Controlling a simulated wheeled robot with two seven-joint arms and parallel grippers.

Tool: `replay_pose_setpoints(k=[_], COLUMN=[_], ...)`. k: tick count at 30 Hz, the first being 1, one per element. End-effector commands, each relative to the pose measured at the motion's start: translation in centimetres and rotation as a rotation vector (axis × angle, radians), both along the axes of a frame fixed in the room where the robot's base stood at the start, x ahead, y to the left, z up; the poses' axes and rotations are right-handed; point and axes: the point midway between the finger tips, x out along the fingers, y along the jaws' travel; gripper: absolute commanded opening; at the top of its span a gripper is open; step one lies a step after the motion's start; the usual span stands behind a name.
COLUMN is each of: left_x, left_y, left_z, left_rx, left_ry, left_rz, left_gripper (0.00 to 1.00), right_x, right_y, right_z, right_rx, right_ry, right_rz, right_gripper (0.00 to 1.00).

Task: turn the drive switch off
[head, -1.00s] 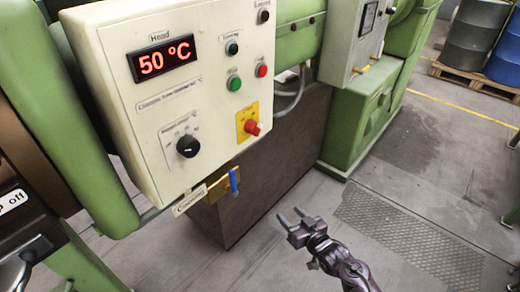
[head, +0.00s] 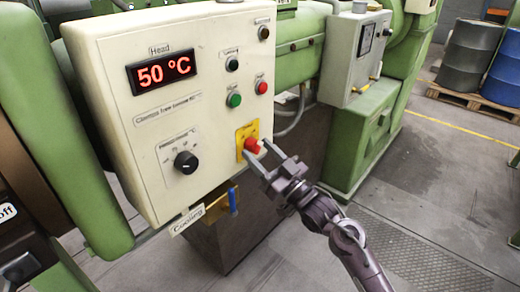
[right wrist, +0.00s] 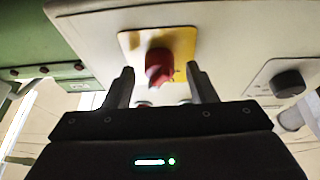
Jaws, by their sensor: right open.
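The drive switch is a red rotary knob (head: 252,146) on a yellow plate (head: 241,132), low on the right of the cream control panel. My right gripper (head: 257,156) is open, with its fingertips close to the red knob. In the right wrist view the red knob (right wrist: 159,68) on its yellow plate (right wrist: 185,41) sits between and beyond the two open fingers (right wrist: 161,80). I cannot tell whether a fingertip touches the knob. My left gripper is not in view.
The cream panel (head: 205,85) also carries a 50 °C display (head: 161,70), a black knob (head: 186,162), and green (head: 234,100) and red buttons (head: 261,88). A blue-handled valve (head: 233,201) sticks out just below. Open floor (head: 440,215) lies to the right.

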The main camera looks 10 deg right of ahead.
Motion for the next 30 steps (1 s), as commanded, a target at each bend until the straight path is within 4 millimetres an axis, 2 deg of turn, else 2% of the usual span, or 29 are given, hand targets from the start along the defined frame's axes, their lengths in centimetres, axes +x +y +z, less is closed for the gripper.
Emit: replay_pose_setpoints(k=[10,20,30], left_x=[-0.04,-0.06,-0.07], left_y=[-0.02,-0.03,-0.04], left_z=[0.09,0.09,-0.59], left_rx=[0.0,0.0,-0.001], left_ry=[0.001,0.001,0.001], left_rz=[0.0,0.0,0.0], left_gripper=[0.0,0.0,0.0], right_x=[0.41,0.39,0.43], right_y=[0.23,0.22,0.16], right_z=[0.11,0.1,-0.1], right_rx=[-0.002,-0.002,-0.047], right_ry=[0.001,0.001,-0.031], right_rz=[-0.001,-0.001,0.0], right_gripper=[0.5,0.07,0.07])
